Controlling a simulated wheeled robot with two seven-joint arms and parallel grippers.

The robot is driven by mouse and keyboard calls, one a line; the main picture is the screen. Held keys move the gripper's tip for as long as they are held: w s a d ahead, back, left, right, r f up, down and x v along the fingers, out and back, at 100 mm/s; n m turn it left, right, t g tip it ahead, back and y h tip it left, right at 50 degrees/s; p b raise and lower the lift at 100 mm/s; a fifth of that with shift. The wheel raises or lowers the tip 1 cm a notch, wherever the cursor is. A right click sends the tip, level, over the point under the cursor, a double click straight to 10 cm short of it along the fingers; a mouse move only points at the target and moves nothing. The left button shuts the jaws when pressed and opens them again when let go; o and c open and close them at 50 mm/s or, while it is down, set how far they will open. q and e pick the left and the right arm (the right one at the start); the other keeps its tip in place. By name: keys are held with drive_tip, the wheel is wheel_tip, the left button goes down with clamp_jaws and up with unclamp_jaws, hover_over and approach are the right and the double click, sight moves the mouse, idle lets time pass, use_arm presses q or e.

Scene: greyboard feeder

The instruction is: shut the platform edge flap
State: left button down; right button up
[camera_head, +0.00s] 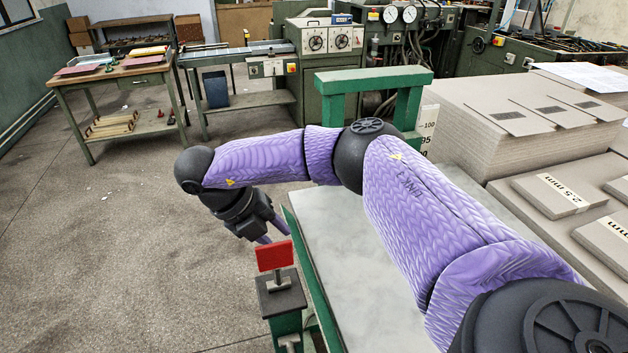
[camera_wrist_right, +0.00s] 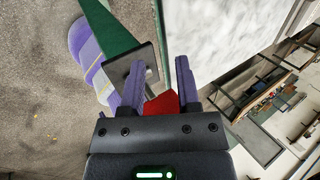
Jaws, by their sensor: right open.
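The platform (camera_head: 355,255) has a pale grey top and a green side edge, and a tall green frame (camera_head: 372,82) stands at its far end. At its left edge a red plate (camera_head: 275,256) stands upright on a short metal stem above a dark block on a green post. I cannot tell for sure which part is the flap. My right gripper (camera_head: 276,232) is just behind the red plate, fingers apart. In the right wrist view the red part (camera_wrist_right: 162,105) shows between the bases of the open fingers (camera_wrist_right: 160,76); contact cannot be told. My left gripper is out of view.
Stacks of greyboard (camera_head: 520,120) stand to the right of the platform. A work table (camera_head: 130,75) and machines stand at the back. The floor (camera_head: 130,250) to the left of the platform is clear. My right arm crosses above the platform and hides part of it.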

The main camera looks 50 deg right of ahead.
sight(297, 256)
drive_tip(key=x, duration=0.8)
drive_tip(key=shift+f+b, duration=0.2)
drive_tip(key=shift+b, duration=0.1)
clamp_jaws()
